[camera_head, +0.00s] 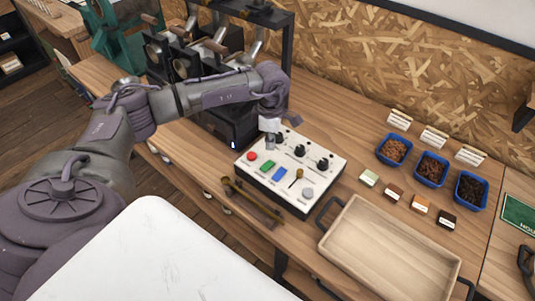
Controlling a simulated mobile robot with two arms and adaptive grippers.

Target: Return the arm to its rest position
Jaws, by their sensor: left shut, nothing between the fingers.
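My left arm (205,96) comes in from the left and reaches out over the wooden counter. My left gripper (270,142) points down at the back left of the white control panel (310,207). It is shut and holds nothing. Whether its tips touch the panel I cannot tell. My right gripper is out of view.
A black roasting machine (228,120) stands close behind my forearm. A wooden tray (390,245) lies right of the panel. Blue bins of beans (432,168) and small coloured blocks (394,191) stand at the back right. A brass scoop-like tool (250,200) lies before the panel.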

